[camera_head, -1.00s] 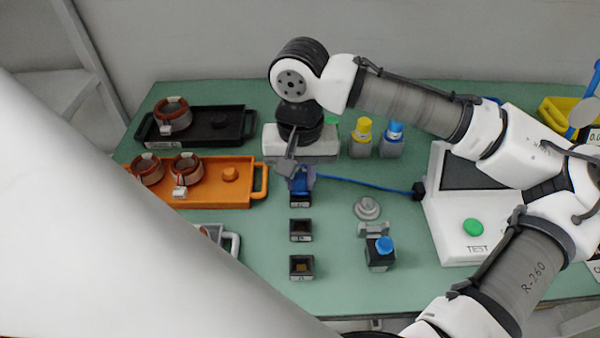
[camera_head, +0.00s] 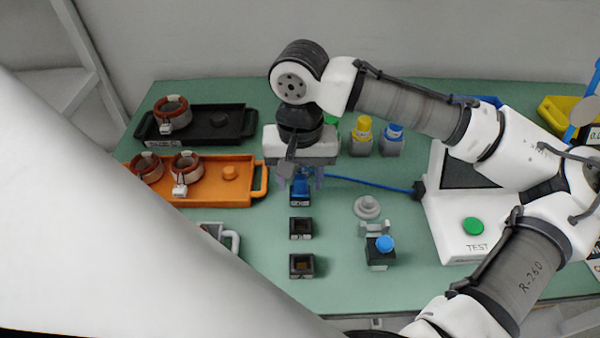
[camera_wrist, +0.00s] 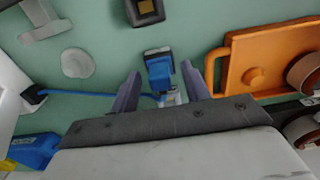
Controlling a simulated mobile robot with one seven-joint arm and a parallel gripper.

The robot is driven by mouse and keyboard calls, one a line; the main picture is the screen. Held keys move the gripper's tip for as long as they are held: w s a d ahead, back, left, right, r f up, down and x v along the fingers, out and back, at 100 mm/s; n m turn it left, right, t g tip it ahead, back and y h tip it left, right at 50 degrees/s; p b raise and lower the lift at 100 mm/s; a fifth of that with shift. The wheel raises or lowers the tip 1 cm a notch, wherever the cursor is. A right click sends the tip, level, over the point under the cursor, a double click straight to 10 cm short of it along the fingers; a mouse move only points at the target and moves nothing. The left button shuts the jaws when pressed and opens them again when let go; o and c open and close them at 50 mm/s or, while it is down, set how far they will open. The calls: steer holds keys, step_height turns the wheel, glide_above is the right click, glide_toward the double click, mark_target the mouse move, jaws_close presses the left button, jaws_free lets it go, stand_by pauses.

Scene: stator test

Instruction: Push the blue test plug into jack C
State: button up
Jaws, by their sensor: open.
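The blue test plug (camera_head: 300,190) stands in the farthest of the three small black jacks, which I take as jack C (camera_head: 300,203); its label is too small to read surely. The plug also shows in the wrist view (camera_wrist: 159,73), with its cable trailing to the tester. How deep it sits cannot be told. My gripper (camera_head: 299,178) is open above the plug. In the wrist view, its two fingers stand on either side of the plug with gaps, not touching it.
The middle jack (camera_head: 301,229) and the nearest jack (camera_head: 301,265) are empty. The orange tray (camera_head: 248,162) lies left, with wound stators. The tester with its green button (camera_head: 473,226) stands right. A grey round knob (camera_head: 367,207) and a blue-topped button box (camera_head: 381,254) stand between.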

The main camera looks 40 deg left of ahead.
step_height(320, 180, up, 14)
steer(key=shift+p, duration=0.3)
steer(key=shift+f, duration=0.1)
stand_by(0.6)
